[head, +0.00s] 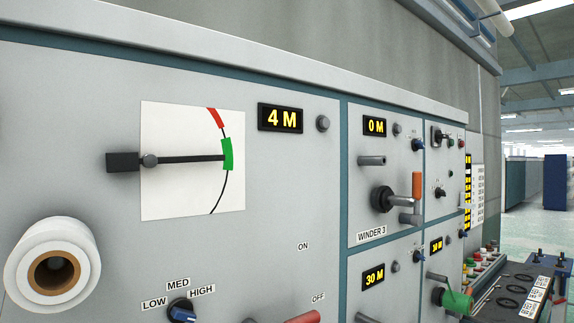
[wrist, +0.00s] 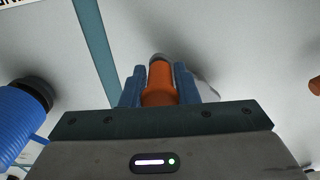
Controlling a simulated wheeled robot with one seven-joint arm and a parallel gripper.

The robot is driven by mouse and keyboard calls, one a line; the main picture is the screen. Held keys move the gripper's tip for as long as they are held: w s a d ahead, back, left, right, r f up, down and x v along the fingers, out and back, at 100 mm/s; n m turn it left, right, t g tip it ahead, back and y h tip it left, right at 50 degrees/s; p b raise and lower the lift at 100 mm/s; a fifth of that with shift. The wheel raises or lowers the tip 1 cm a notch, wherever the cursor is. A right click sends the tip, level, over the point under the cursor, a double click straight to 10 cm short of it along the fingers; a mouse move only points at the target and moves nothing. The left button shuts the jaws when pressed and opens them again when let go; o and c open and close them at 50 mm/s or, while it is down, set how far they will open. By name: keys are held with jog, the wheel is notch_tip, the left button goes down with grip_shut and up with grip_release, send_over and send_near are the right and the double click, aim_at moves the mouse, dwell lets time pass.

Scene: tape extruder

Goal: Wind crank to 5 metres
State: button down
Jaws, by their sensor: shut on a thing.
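In the wrist view, my gripper (wrist: 160,90) is shut on an orange handle (wrist: 159,72), its blue fingers on either side. The crank that this handle belongs to is mostly hidden. My gripper does not show in the head view. There, a large display (head: 281,118) reads 4 M and a smaller display (head: 374,127) above WINDER 3 reads 0 M. The WINDER 3 crank (head: 386,199) has an upright orange handle (head: 418,186) with nothing on it. A gauge (head: 193,160) has its pointer level at the green band.
A white tape roll (head: 52,272) juts out at lower left. A dial (head: 181,312) marked LOW, MED and HIGH is nearby. Another display (head: 374,277) reads 30 M. In the wrist view, a blue ribbed cylinder (wrist: 22,112) stands out at left.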

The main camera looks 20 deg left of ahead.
jog(key=shift+s+a+y, duration=0.3)
jog(key=shift+s+a, duration=0.25)
jog(key=shift+s, duration=0.05)
jog(key=shift+f+b, duration=0.1)
jog(key=shift+b, duration=0.2)
jog(key=shift+s+a+f+b, duration=0.2)
jog(key=shift+s+b, duration=0.1)
jog(key=shift+s, duration=0.05)
jog(key=shift+s+a+f+b, duration=0.15)
jog(key=shift+s+a+b, duration=0.05)
jog(key=shift+s+b, duration=0.15)
jog(key=c, duration=1.1)
grip_release()
jog(key=shift+s+a+r, duration=0.15)
jog(key=shift+s, duration=0.1)
jog(key=shift+o, duration=0.2)
jog(key=v, duration=0.6)
jog(key=shift+w+d+p, duration=0.2)
jog(key=shift+d+p, duration=0.15)
jog(key=shift+p, duration=0.05)
jog(key=o, duration=0.6)
jog(key=shift+c, duration=0.2)
